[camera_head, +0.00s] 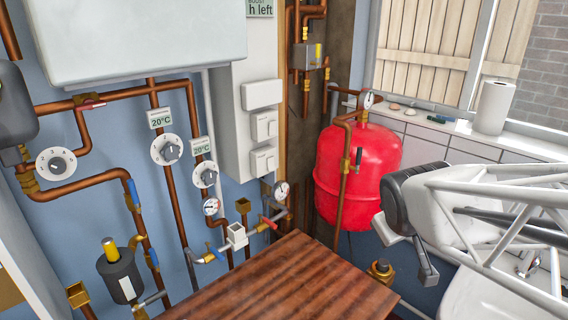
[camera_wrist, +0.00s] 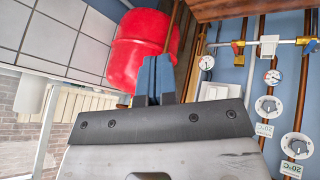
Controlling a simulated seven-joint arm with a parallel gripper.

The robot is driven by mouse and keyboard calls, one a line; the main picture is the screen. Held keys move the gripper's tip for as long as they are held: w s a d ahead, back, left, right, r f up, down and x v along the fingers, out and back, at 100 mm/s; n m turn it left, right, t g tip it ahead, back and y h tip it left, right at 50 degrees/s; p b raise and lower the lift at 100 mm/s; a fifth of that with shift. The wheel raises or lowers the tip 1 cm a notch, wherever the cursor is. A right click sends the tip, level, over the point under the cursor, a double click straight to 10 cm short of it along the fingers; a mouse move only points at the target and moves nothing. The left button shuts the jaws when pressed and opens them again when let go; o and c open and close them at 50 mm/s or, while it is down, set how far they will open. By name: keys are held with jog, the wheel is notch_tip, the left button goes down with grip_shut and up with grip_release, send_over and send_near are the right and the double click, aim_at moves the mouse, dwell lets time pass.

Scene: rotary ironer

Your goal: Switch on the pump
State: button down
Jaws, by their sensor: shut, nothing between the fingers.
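No label names the pump, so I cannot tell for certain which unit it is. A dark grey unit (camera_head: 14,108) sits on the copper pipes at the far left of the head view. A white numbered dial (camera_head: 56,163) is below it. A black canister with a brass top (camera_head: 118,272) stands lower, at bottom left. In the head view my arm is at the right, beside the red tank (camera_head: 358,165) and far from the left-hand units.
Two dials (camera_head: 166,149) (camera_head: 205,174) with 20°C labels are on the wall pipes. White switch boxes (camera_head: 264,126) are right of them. A wooden top (camera_head: 293,285) juts out at bottom centre. Blue and red valve levers stick out from the pipes. A paper roll (camera_head: 492,107) stands on the sill.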

aim_at(272, 169)
jog(key=w+a+n+t+y, duration=0.25)
jog(key=w+n, duration=0.25)
jog(key=w, duration=0.5)
jog(key=w+a+n+t+y, duration=0.1)
jog(key=w+a+n+t, duration=0.15)
jog(key=w+n, duration=0.45)
jog(key=w+a+f+n+y, duration=0.5)
jog(key=w+a+n+y, duration=0.4)
jog(key=w+a+n, duration=0.1)
jog(key=shift+a+f+n+y, duration=0.15)
jog(key=shift+n+y, duration=0.15)
jog(key=shift+y, duration=0.05)
jog(key=shift+x, duration=6.9)
jog(key=shift+w, duration=0.1)
